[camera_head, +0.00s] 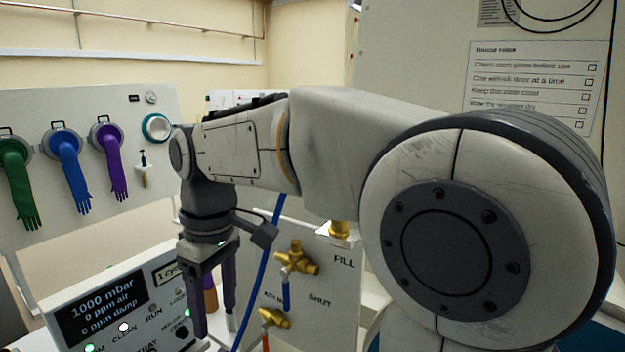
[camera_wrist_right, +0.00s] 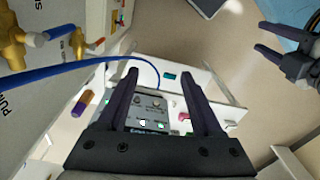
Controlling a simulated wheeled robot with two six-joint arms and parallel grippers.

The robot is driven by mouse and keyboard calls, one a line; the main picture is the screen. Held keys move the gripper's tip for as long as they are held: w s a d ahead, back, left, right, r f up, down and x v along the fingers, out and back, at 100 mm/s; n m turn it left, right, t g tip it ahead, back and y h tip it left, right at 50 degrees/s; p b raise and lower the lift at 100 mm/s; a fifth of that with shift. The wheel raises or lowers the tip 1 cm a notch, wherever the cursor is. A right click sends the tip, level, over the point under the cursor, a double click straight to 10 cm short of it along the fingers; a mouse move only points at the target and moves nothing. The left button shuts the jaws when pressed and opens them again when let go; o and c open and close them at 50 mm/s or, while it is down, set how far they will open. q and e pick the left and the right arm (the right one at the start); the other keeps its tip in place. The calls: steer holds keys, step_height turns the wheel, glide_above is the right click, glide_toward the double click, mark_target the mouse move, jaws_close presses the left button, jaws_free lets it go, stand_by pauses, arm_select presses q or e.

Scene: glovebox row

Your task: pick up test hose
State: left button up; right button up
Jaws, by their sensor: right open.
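A thin blue hose (camera_head: 262,268) runs down in front of the white valve panel, just right of my right gripper in the head view. In the right wrist view the blue hose (camera_wrist_right: 60,69) comes from the brass fitting side and curves past the fingertips. My right gripper (camera_head: 214,328) points down, open, with nothing seen held; its two fingers also show in the wrist view (camera_wrist_right: 158,70). The hose's end is not clear. My left gripper (camera_wrist_right: 262,37) shows at the right of the wrist view, fingers apart and apparently empty, away from the hose.
The valve panel (camera_head: 345,290) has brass valves (camera_head: 297,258) with a blue lever. A control box with a display (camera_head: 105,308) stands left of the right gripper. A purple-and-orange cylinder (camera_wrist_right: 85,103) is close by. Coloured gloves (camera_head: 70,170) hang on the left wall.

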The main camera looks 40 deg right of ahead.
steer(key=shift+m+h, duration=0.3)
steer(key=shift+m, duration=0.4)
steer(key=d+r+p, duration=0.2)
steer(key=d+r, duration=0.8)
steer(key=d, duration=0.1)
steer(key=d+r+p, duration=0.3)
steer(key=d+r, duration=0.8)
steer(key=shift+w+d+r, duration=0.1)
steer(key=shift+w+r, duration=0.1)
steer(key=shift+r, duration=0.05)
steer(key=shift+s+d+f+b, duration=0.2)
steer(key=shift+d+f+b, duration=0.05)
steer(key=shift+f+b, duration=0.4)
steer(key=shift+s+d+f+b, duration=0.2)
steer(key=shift+f+b, duration=0.4)
arm_select(q)
steer(key=shift+s+r, duration=0.1)
steer(key=shift+r, duration=1.6)
arm_select(e)
steer(key=shift+w+f, duration=0.15)
steer(key=shift+f, duration=1.7)
steer(key=shift+w+f, duration=0.1)
steer(key=shift+f, duration=1.7)
jaws_close()
